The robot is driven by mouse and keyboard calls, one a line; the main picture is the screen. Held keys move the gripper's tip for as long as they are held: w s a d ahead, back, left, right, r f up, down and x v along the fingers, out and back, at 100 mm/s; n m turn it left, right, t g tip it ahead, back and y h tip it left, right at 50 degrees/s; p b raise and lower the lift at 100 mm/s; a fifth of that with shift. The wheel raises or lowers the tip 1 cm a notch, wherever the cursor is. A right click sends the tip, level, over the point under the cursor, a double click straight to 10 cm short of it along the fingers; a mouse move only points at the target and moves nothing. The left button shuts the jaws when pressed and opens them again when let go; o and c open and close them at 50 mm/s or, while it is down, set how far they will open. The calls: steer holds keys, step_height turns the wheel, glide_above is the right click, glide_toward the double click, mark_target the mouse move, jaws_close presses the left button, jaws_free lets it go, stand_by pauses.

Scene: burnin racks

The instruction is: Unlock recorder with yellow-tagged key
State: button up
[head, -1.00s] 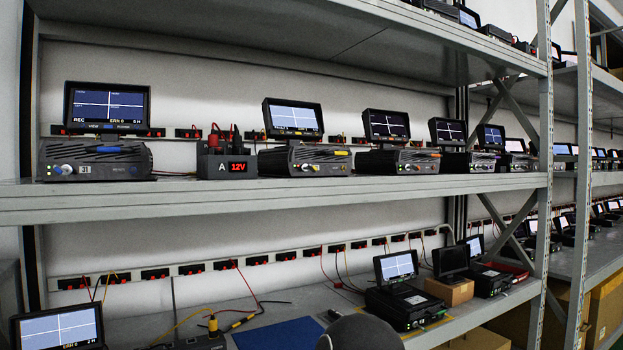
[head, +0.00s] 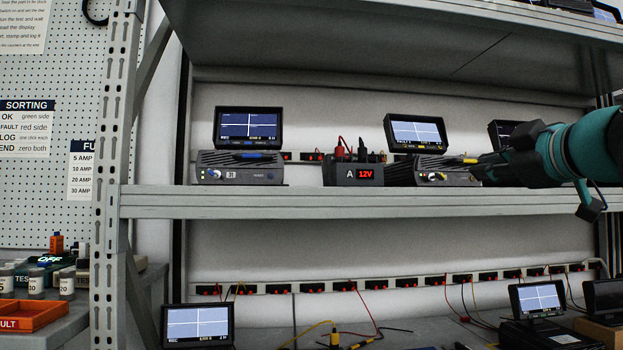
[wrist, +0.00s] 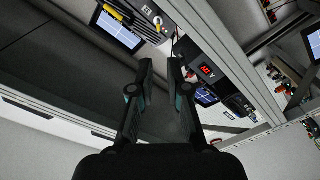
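A grey recorder (head: 428,172) with a lit tilted screen (head: 416,131) stands on the middle shelf. A small yellow piece lies along its top (head: 462,160); in the wrist view this yellow piece (wrist: 115,14) shows near the screen. On the recorder's front is a round silver lock (head: 433,177) with a bit of yellow at it, also in the wrist view (wrist: 157,22); whether this is the tagged key is too small to tell. My gripper (head: 478,166) is at the recorder's right side in the head view. Its fingers (wrist: 160,68) are apart and empty.
A 12V power unit (head: 353,174) with red and black plugs stands just left of the recorder. Another recorder (head: 240,172), marked 31, with a blue piece on top stands further left. The shelf edge (head: 290,202) runs below, a steel upright (head: 112,150) at left.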

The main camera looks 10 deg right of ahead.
steer(key=w+p, duration=0.3)
steer(key=w, duration=1)
steer(key=shift+w+a, duration=0.35)
steer(key=shift+a, duration=0.1)
steer(key=shift+r, duration=0.1)
jaws_close()
